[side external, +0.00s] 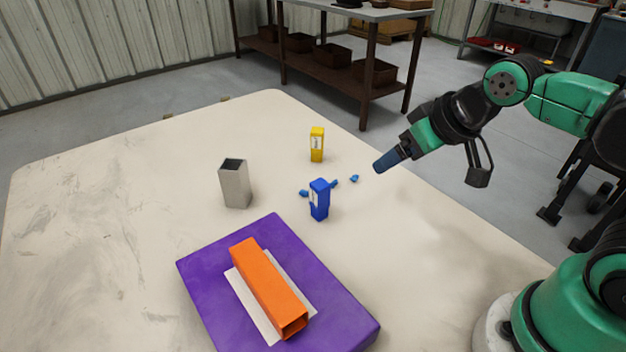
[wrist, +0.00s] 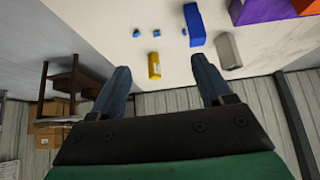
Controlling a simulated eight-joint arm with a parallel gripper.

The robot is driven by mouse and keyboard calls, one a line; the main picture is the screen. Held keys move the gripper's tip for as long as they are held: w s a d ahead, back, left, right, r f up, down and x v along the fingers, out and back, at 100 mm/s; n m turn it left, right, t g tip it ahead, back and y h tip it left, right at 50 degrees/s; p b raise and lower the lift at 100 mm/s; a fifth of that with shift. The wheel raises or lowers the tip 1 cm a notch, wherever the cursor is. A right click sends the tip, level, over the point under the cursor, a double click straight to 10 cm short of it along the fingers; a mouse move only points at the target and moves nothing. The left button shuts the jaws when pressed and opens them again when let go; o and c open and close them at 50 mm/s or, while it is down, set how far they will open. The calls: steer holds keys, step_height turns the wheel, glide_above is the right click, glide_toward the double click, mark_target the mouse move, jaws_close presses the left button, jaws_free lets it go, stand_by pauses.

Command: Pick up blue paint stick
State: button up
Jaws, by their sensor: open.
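The blue paint stick (side external: 319,200), a blue block with a white label, stands upright on the pale table near its middle. It also shows in the wrist view (wrist: 194,24), at the top, beyond the right finger. My gripper (side external: 380,166) is to the right of it and above the table, apart from it. In the wrist view my gripper (wrist: 159,63) has its two blue fingers spread wide, with nothing held between them.
Small blue pieces (side external: 354,178) lie around the stick. A yellow labelled block (side external: 317,145) stands behind it, a grey square tube (side external: 234,184) to the left. An orange tube (side external: 265,284) lies on a purple slab (side external: 340,312) in front. The table's (side external: 90,215) left side is clear.

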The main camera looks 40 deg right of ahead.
step_height(320, 180, up, 5)
steer(key=m+g+y, duration=0.7)
steer(key=m+y, duration=0.6)
steer(key=m, duration=0.5)
glide_above(313, 198)
steer(key=d, duration=0.5)
steer(key=shift+y, duration=0.3)
step_height(313, 198, down, 14)
steer(key=shift+f, duration=0.1)
steer(key=shift+a+f, duration=0.1)
steer(key=shift+f, duration=0.15)
steer(key=shift+x, duration=2.8)
steer(key=shift+s+f, duration=0.1)
jaws_close()
